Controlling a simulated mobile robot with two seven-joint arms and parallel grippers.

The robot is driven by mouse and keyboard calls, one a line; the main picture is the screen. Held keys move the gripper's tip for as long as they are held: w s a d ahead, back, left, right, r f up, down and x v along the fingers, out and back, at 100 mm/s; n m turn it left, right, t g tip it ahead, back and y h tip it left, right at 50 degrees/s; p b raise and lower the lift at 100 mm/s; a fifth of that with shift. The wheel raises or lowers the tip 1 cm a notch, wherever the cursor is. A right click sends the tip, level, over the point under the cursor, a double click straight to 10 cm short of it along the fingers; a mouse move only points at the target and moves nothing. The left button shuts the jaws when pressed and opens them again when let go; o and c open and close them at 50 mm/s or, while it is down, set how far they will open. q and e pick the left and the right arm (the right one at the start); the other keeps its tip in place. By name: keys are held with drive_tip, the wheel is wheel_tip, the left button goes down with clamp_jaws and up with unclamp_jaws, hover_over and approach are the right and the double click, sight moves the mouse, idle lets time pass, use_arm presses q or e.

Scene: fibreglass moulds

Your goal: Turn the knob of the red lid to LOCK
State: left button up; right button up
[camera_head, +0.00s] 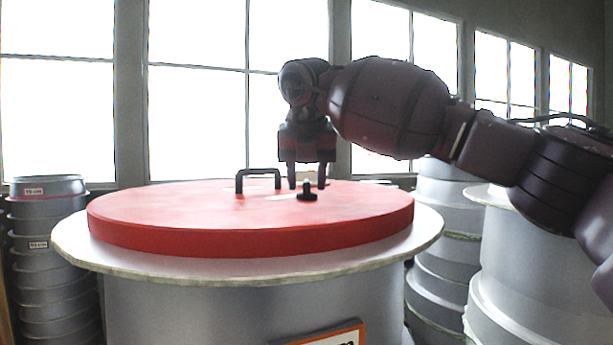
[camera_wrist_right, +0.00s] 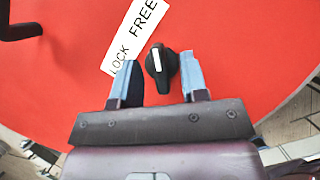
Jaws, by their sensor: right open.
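The red lid (camera_head: 250,222) lies flat on a large drum-like mould. Its black knob (camera_head: 307,191) stands upright on top; in the right wrist view the knob (camera_wrist_right: 161,66) has a white pointer line aimed up the picture, nearer the FREE end of the white label (camera_wrist_right: 136,36) than LOCK. My right gripper (camera_head: 307,184) points down over the lid, open and empty. In the wrist view its fingertips (camera_wrist_right: 153,68) lie on either side of the knob, with gaps on both sides. I cannot tell how far the tips reach down around it. My left gripper is not in view.
A black handle (camera_head: 258,181) rises from the lid left of the knob; part of it shows in the wrist view (camera_wrist_right: 18,27). The mould's pale flange (camera_head: 75,245) sticks out around the lid. Stacked grey moulds stand left (camera_head: 48,210) and right (camera_head: 440,262). Windows are behind.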

clamp_jaws()
